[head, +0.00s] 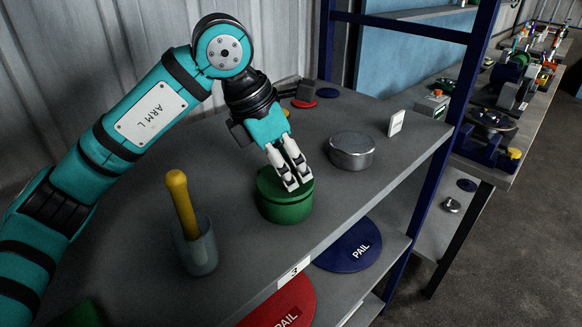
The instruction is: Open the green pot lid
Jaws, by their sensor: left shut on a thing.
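The green pot (286,209) stands on the grey upper shelf near its front edge, with its green lid (268,184) on top. My left gripper (292,184) reaches down onto the lid from above, its white fingers at the top of the lid. The fingers are shut on the lid's grip part, which they mostly hide. From this angle I cannot see any gap between lid and pot. My right gripper is not in view.
A grey beaker with a yellow-handled tool (182,203) stands left of the pot. A round metal tin (352,150) and a white card (396,123) stand to the right. Red and blue discs marked PAIL (350,246) lie on the shelf below. A blue post (440,130) rises at the right.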

